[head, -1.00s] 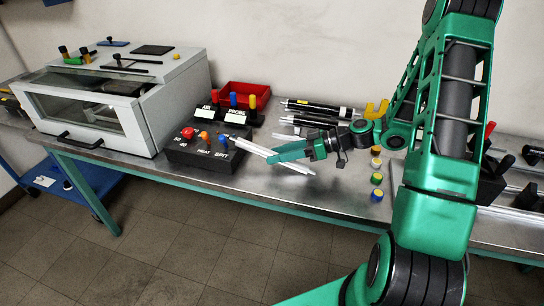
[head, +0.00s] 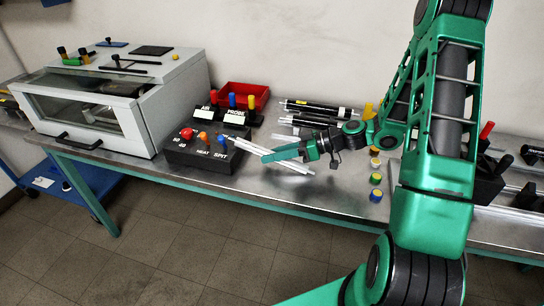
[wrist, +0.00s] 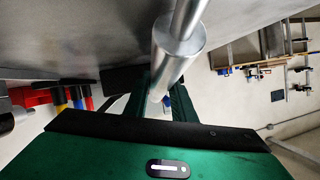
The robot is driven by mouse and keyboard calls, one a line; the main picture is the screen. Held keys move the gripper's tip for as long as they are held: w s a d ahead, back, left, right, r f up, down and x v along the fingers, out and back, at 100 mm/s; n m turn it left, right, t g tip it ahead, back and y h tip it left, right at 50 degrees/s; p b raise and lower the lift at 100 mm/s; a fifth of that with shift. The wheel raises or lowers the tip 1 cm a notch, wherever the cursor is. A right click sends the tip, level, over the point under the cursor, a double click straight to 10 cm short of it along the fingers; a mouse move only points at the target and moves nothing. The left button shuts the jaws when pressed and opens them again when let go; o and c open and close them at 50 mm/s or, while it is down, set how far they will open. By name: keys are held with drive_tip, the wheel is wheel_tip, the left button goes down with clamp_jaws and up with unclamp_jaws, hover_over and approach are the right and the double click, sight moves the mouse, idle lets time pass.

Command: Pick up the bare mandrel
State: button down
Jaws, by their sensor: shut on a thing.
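The bare mandrel (head: 297,167) is a plain silvery rod with a thicker middle part.
The control box (head: 205,155) with coloured knobs stands left of the mandrel. A grey oven-like cabinet (head: 150,85) is further left. Black tubes (head: 315,108) lie behind, several coloured-topped spools (head: 376,179) stand to the right. The bench's front edge (head: 290,208) is close.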

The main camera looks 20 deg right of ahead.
drive_tip(key=shift+r, duration=0.6)
drive_tip(key=r, duration=0.2)
drive_tip(key=a+r, duration=0.1)
drive_tip(key=shift+s+r, duration=0.25)
drive_tip(key=s+a+r, duration=0.4)
drive_tip(key=a+r, duration=0.2)
drive_tip(key=a, duration=0.4)
drive_tip(key=w+d+f+m+t+h, duration=0.2)
drive_tip(key=w+d+m+t+h, duration=0.25)
drive_tip(key=w+d, duration=0.3)
drive_tip(key=w+d+f+m+t+h, duration=0.25)
drive_tip(key=w+d+m+h, duration=0.2)
drive_tip(key=w+d, duration=0.35)
drive_tip(key=s+a+r+n+g+y, duration=0.2)
drive_tip(key=s+a+n+g+y, duration=0.1)
drive_tip(key=s+a, duration=0.4)
drive_tip(key=s+a+r+n+g+y, duration=0.2)
drive_tip(key=s+a+n+g+y, duration=0.2)
drive_tip(key=s+a+n+y, duration=0.2)
drive_tip(key=s+a, duration=0.2)
drive_tip(key=shift+s+r, duration=0.35)
drive_tip(key=shift+s, duration=0.05)
drive_tip(key=shift+a, duration=0.1)
